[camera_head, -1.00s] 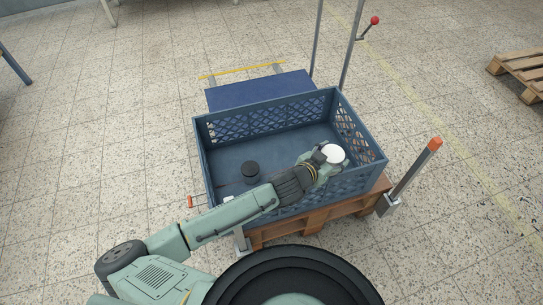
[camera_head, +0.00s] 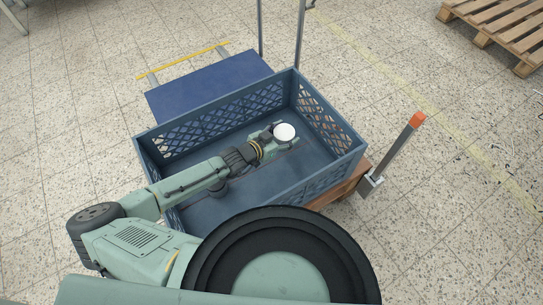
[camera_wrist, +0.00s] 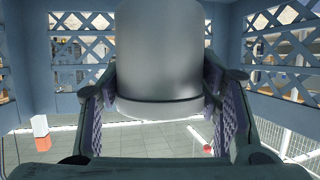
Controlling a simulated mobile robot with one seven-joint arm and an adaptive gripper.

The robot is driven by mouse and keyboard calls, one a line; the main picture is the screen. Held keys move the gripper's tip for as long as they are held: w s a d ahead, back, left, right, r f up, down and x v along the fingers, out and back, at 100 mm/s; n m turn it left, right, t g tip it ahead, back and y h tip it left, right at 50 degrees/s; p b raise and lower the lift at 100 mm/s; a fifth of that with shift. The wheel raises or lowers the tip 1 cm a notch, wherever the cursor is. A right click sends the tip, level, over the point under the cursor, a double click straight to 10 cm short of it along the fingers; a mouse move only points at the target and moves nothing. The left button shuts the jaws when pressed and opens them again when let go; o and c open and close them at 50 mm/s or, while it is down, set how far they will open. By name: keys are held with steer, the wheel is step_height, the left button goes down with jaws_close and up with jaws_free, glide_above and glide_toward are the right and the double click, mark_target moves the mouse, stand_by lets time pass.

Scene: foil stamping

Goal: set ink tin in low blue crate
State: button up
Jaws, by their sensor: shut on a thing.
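My gripper (camera_head: 273,138) is shut on the ink tin, a cylinder with a white end (camera_head: 285,132). In the wrist view the tin (camera_wrist: 160,55) is a smooth grey cylinder clasped between both ridged finger pads. The low blue crate (camera_head: 215,125) has lattice walls and an open top. My gripper and the tin are within the crate's walls, toward its right half. The wrist view shows lattice walls on both sides of the tin. I cannot tell whether the tin touches the crate floor.
The crate rests on a wooden pallet (camera_head: 345,188). An orange-topped post (camera_head: 400,150) stands right of it. A blue platform (camera_head: 210,85) lies behind. Crate floor is clear right of the tin.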

step_height(320, 180, down, 5)
steer(key=b, duration=0.3)
steer(key=shift+s, duration=0.1)
steer(key=shift+f, duration=1.4)
steer(key=o, duration=1.4)
steer(key=shift+f, duration=0.1)
steer(key=shift+r, duration=0.2)
steer(key=shift+p+v, duration=3.7)
steer(key=shift+v, duration=2.3)
